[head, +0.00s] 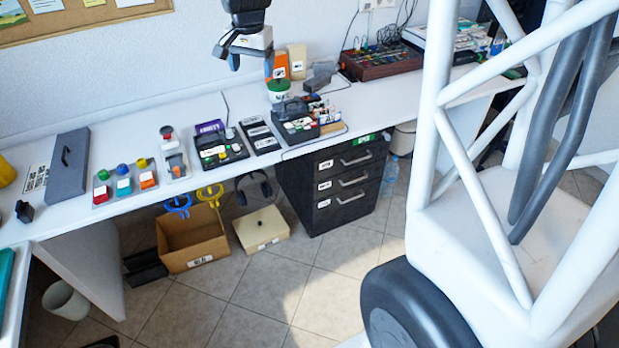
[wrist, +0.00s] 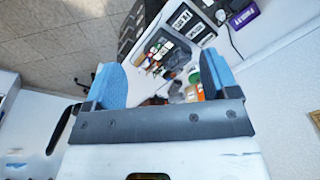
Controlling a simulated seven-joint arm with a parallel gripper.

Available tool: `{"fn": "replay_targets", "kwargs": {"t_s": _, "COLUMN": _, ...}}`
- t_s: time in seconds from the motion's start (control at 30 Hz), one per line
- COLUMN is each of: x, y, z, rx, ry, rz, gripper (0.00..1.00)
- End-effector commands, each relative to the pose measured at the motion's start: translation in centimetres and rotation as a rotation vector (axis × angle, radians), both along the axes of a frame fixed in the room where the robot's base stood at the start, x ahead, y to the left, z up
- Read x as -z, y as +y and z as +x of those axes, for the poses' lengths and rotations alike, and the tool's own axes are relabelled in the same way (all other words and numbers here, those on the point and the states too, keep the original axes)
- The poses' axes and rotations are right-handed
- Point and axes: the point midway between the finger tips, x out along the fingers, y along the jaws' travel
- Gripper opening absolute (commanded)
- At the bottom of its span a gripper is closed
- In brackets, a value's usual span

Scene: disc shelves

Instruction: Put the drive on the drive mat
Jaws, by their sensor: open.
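My gripper (head: 251,64) hangs above the back of the white desk in the head view, near the wall, left of the orange box. In the wrist view my gripper (wrist: 162,80) shows two blue fingers wide apart, with nothing held between them. I cannot tell for sure which small thing is the drive or which surface is the drive mat. A black panel with white labels (head: 260,136) lies flat on the desk, and it also shows in the wrist view (wrist: 201,29). A dark tray of small parts (head: 300,132) lies to its right.
Drawers (head: 340,185) and a cardboard box (head: 190,240) are below. Bare desk lies behind the trays.

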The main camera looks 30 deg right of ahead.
Motion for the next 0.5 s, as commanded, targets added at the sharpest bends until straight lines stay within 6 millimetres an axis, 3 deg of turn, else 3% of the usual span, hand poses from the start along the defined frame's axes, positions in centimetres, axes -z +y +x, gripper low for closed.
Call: {"fn": "replay_targets", "kwargs": {"t_s": 0.5, "x": -1.8, "y": 1.5, "z": -13.9, "rx": -0.246, "ry": -0.037, "rz": -0.037, "gripper": 0.80}}
